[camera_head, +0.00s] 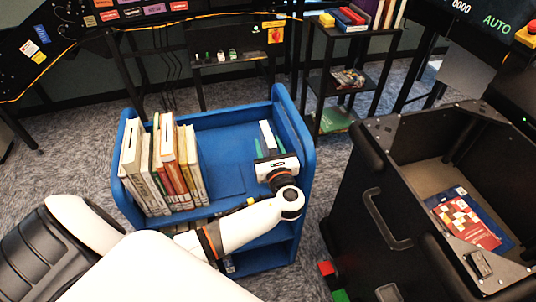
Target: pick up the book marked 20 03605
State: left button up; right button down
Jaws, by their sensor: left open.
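Several upright books (163,165) with white, cream and red-brown covers stand in a row at the left of a blue cart's top shelf (226,140). Their spine labels are too small to read, so I cannot tell which is marked 20 03605. My left gripper (268,140) is over the right part of this shelf, well to the right of the row. It is open, with green finger parts apart. A narrow white piece shows between them; I cannot tell whether it is a book or a gripper part. My right gripper is not in view.
A black bin (372,190) on the right holds red and blue books (466,220). A dark shelf rack (318,90) with books stands behind the cart. The cart's raised blue side wall (295,125) is close to my left gripper. The shelf's middle is clear.

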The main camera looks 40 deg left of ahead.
pick_arm(q)
grip_shut()
